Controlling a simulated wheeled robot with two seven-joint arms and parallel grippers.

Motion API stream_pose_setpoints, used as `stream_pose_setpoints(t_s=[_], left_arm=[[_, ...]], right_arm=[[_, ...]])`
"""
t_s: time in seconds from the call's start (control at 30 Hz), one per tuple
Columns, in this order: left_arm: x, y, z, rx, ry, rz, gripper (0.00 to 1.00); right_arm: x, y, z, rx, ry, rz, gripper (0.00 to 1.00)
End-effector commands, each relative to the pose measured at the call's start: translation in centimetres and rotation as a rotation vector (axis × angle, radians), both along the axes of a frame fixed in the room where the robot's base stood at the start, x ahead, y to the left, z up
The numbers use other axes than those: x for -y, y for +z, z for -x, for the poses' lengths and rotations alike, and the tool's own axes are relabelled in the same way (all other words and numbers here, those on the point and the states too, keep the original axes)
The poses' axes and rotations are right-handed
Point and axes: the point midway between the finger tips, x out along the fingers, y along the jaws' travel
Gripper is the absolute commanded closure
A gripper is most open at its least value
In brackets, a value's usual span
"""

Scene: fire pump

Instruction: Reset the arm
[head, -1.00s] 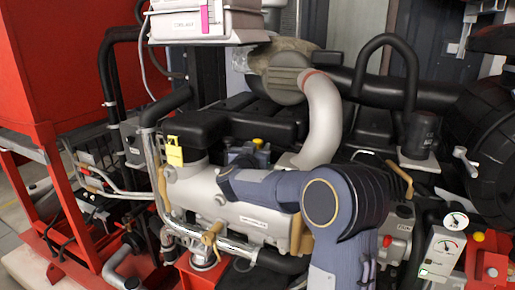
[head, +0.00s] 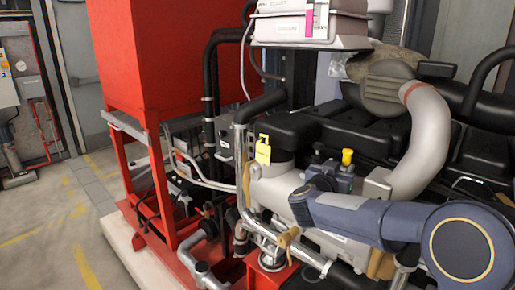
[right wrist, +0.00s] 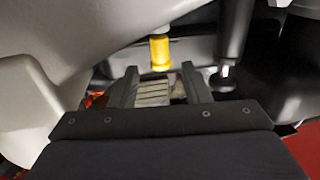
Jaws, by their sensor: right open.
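My right arm (head: 370,218) comes in from the right of the head view and crosses in front of the pale engine casing. My right gripper shows clearly in the right wrist view (right wrist: 158,85). Its two dark fingers are apart, with no object held between them. Beyond the fingertips is a yellow cap (right wrist: 160,52); whether they touch it cannot be told. A yellow cap (head: 347,156) also shows in the head view, just above the wrist end of my arm. My left gripper is not in view.
A red tank (head: 160,60) on a red frame (head: 165,190) stands at left. A yellow tag (head: 263,149) hangs near the silver pipe (head: 243,180). A grey box (head: 305,25) is above, and a thick pale pipe (head: 428,135) curves at right. Floor (head: 50,220) at far left is clear.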

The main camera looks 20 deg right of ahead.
Motion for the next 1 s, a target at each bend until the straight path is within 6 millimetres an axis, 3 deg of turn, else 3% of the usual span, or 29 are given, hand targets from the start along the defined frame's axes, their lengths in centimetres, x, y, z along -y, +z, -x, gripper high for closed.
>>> stream_pose_setpoints(t_s=[0.17, 0.27, 0.47, 0.57, 0.73, 0.83, 1.0], left_arm=[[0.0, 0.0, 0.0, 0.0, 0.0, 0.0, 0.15], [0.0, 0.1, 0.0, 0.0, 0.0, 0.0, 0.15], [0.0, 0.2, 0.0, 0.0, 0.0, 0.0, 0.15], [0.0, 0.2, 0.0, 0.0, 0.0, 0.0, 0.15], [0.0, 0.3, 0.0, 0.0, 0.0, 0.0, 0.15], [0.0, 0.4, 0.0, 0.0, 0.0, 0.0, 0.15], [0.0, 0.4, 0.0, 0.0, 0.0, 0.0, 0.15]], right_arm=[[-0.4, 0.4, 0.0, 0.018, 0.052, -0.016, 0.57], [-1.8, 1.2, 0.1, 0.054, 0.187, -0.065, 0.57], [-8.4, 1.5, 2.7, 0.067, 0.611, -0.249, 0.57], [-12.6, 0.2, 5.8, 0.0, 0.803, -0.357, 0.57], [-18.6, -4.3, 13.3, -0.218, 1.025, -0.548, 0.57], [-20.9, -7.6, 18.2, -0.38, 1.079, -0.647, 0.57], [-22.7, -12.7, 25.7, -0.633, 1.063, -0.78, 0.57]])
